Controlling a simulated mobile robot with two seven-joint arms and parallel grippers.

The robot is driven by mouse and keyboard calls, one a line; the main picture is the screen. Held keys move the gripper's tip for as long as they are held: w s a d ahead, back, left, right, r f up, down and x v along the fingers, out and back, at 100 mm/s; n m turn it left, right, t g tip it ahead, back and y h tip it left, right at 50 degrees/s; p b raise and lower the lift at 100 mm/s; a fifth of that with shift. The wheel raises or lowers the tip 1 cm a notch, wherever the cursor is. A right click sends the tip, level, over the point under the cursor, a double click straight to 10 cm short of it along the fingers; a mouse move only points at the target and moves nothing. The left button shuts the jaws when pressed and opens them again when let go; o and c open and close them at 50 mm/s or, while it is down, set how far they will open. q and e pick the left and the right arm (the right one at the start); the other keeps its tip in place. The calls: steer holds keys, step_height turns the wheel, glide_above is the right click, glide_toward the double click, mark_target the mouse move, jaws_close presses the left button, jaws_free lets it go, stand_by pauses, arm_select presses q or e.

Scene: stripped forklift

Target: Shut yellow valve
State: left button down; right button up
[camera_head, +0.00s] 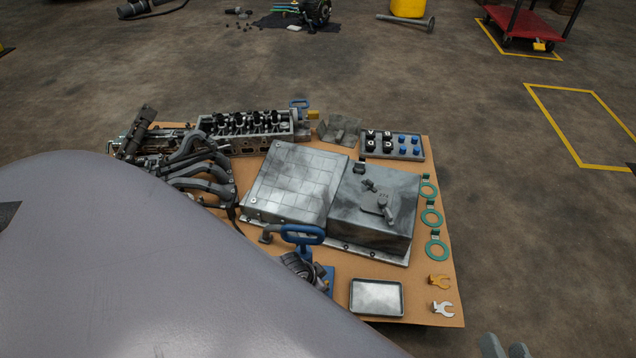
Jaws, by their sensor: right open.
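A small yellow part (313,115) sits at the back of the brown board (440,215), beside a small blue handle (299,104). It is too small to tell whether it is the yellow valve or how it is turned. A larger blue loop handle (302,235) stands at the front of the board, above dark fittings that are partly hidden. My right gripper (506,348) shows only at the bottom edge, its two grey fingers apart and empty. It is in front of the board's near right corner, far from the yellow part. My left gripper is out of view.
A grey metal box (385,225), an engine head (240,130) and a switch block (393,144) crowd the board. A grey surface hides the lower left.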

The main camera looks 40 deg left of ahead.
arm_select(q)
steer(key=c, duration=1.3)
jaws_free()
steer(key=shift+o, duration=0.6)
arm_select(e)
steer(key=shift+f, duration=0.2)
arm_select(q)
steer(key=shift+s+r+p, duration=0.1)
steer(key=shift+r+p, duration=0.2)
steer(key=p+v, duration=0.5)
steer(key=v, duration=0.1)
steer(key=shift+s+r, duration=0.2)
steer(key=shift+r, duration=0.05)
arm_select(e)
steer(key=shift+s+d+r+n+h, duration=0.25)
steer(key=shift+d+h, duration=0.2)
steer(key=shift+d, duration=0.3)
steer(key=shift+s+d+r+n+h, duration=0.15)
steer(key=shift+s+d+r+h, duration=0.1)
steer(key=shift+d+h, duration=0.4)
steer(key=shift+s+d+r+n+h, duration=0.2)
steer(key=shift+d+r+h, duration=0.1)
steer(key=shift+d, duration=0.55)
steer(key=shift+f, duration=0.1)
